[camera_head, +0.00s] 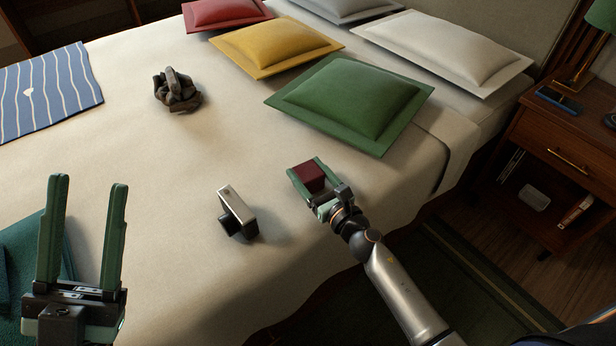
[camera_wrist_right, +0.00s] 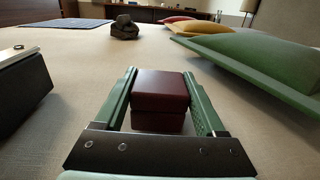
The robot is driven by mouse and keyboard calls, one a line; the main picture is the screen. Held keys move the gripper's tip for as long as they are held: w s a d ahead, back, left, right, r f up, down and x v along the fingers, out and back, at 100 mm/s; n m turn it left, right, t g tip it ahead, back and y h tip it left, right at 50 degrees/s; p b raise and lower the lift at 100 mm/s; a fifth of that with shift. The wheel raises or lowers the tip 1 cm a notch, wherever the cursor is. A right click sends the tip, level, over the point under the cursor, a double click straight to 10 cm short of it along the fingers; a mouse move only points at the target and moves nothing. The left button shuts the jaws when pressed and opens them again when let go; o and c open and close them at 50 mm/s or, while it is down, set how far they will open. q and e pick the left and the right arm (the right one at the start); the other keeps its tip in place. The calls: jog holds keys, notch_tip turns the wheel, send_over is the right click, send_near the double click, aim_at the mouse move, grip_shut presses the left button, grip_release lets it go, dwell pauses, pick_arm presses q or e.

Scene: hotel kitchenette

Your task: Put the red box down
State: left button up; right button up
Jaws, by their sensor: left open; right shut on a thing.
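The red box (camera_head: 309,176) is a small dark red cube in the head view, at the near side of the bed. My right gripper (camera_head: 306,174) is shut on it, with one green finger on each side. In the right wrist view the red box (camera_wrist_right: 160,96) sits between the fingers of my right gripper (camera_wrist_right: 161,92), close over the bed sheet; I cannot tell whether its underside touches. My left gripper (camera_head: 88,190) is open and empty at the lower left, its two green fingers pointing up in the picture.
A black and silver object (camera_head: 237,211) stands on the bed (camera_head: 180,170) left of the red box. A green pillow (camera_head: 352,100) lies behind it, with yellow, red and white pillows beyond. A dark crumpled thing (camera_head: 177,90) lies farther back. Bare sheet lies between them.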

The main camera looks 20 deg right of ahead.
jog(key=c, duration=0.8)
jog(key=shift+c, duration=0.2)
jog(key=shift+r, duration=0.1)
